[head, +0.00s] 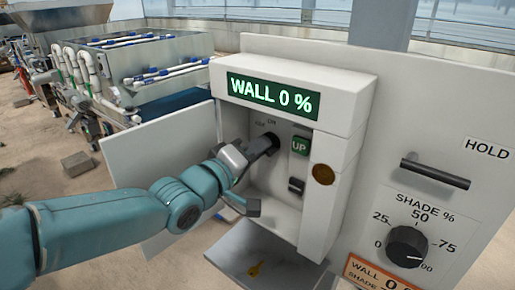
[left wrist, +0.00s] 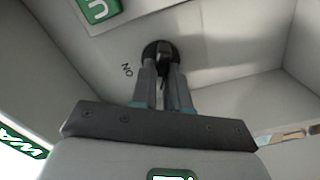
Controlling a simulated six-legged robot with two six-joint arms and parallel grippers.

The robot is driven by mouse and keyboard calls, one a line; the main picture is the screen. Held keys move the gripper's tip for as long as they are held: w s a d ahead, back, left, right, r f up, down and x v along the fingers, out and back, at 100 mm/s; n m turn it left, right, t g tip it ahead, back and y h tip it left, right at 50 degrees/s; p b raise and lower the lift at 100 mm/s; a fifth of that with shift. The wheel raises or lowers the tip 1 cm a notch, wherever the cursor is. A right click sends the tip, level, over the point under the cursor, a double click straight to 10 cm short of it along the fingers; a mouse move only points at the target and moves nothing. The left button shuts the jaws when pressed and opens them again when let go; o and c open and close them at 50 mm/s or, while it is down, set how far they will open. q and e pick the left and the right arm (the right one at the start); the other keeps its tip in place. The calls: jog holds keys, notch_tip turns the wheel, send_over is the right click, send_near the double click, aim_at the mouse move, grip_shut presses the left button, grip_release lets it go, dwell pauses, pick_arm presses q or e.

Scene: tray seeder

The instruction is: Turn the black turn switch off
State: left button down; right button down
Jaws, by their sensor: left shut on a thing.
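The black turn switch (left wrist: 158,50) sits on the back panel inside a white control box, by the "ON" marking. In the head view the switch (head: 272,139) is partly hidden by my gripper. My left gripper (left wrist: 163,85) is shut on the switch's knob, with a finger on each side of it. In the head view the left gripper (head: 255,150) reaches into the box from the left. Which way the knob points is hard to tell. My right gripper is not in view.
The box's door (head: 160,160) hangs open on the left. Right of the switch are a green UP button (head: 300,146) and a black button (head: 296,186). A display (head: 272,95) reads WALL 0 %. A shade dial (head: 407,247) and black handle (head: 435,171) are further right.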

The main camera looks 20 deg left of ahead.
pick_arm(q)
jog(key=c, duration=1.1)
grip_release()
jog(key=v, duration=1.6)
jog(key=shift+s+a+p, duration=0.1)
jog(key=shift+s+p, duration=0.1)
jog(key=shift+p, duration=0.1)
